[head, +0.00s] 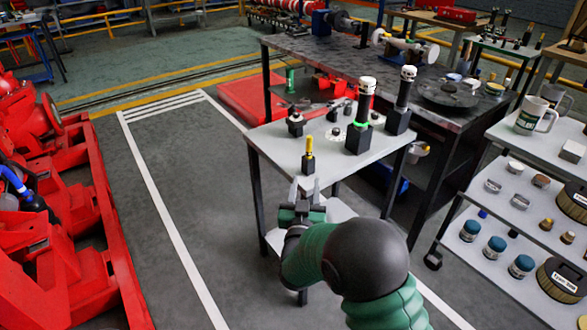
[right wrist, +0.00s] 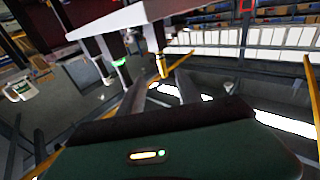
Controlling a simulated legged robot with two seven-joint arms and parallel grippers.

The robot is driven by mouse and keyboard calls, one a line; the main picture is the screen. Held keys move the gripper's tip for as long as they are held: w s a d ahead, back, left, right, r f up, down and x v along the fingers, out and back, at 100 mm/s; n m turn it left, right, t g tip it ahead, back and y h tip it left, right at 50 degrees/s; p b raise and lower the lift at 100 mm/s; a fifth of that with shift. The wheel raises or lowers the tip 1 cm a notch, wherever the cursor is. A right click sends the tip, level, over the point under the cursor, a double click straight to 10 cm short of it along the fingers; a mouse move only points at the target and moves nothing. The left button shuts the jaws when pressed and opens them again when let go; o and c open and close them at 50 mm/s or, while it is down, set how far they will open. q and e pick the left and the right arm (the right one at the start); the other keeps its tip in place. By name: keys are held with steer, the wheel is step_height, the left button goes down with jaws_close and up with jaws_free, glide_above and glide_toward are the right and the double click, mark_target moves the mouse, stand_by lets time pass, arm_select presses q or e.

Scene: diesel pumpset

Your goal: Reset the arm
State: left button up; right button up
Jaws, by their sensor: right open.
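My right arm comes in from the bottom of the head view, with a green sleeve and a dark round joint. My right gripper (head: 305,189) is open and empty, with its two fingers apart, at the front edge of a small grey table (head: 270,141). In the right wrist view its fingers (right wrist: 166,86) point toward the table, which looks tilted there. A yellow-topped piece on a dark block (head: 309,158) stands on the table just beyond the fingertips, apart from them. My left gripper is not in view.
Two tall black-and-white parts (head: 362,118) on dark blocks stand on the small table. A dark workbench (head: 440,92) is behind it. A shelf cart (head: 512,215) with mugs and jars is at right. Red machinery (head: 60,220) lines the left. Floor between is clear.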

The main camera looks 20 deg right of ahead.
steer(key=s+a+f+n+g+y, duration=0.1)
steer(key=s+f+n+g+y, duration=0.1)
steer(key=s+f+g+y, duration=0.5)
steer(key=s+a+f+n+g, duration=0.15)
steer(key=s+f+g, duration=0.3)
steer(key=s, duration=0.55)
steer(key=s+d+f+g, duration=0.2)
steer(key=s+f+g, duration=0.15)
steer(key=s, duration=0.95)
step_height(320, 180, up, 23)
steer(key=p, duration=2.3)
steer(key=shift+n, duration=0.35)
steer(key=shift+d, duration=0.1)
